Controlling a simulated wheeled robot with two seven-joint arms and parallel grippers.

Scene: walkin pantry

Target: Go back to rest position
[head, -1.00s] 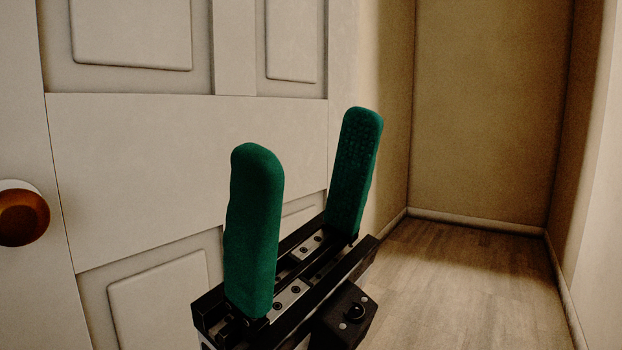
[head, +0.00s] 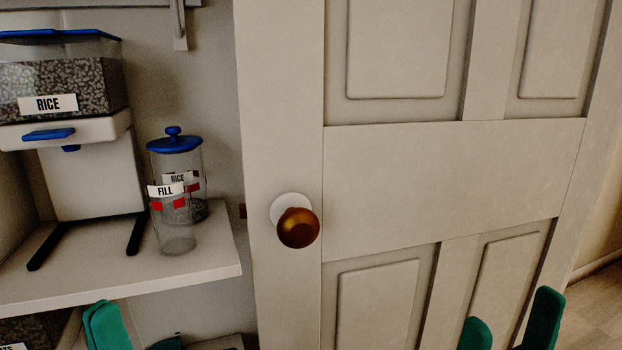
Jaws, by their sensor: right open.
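My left gripper (head: 133,326) shows at the bottom left, below the pantry shelf. One green finger stands up there, and a second green piece just clears the bottom edge. The rest is cut off, so its opening is unclear. My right gripper (head: 511,318) shows at the bottom right, in front of the white door. Its two green fingers stand apart with nothing visible between them, so it is open. Its body is below the frame.
A white door (head: 450,175) with a bronze knob (head: 298,228) fills the middle and right. At left, a shelf (head: 200,270) holds a rice dispenser (head: 95,180), a blue-lidded rice jar (head: 176,145) and a clear cup labelled FILL (head: 176,235). Floor shows at far right.

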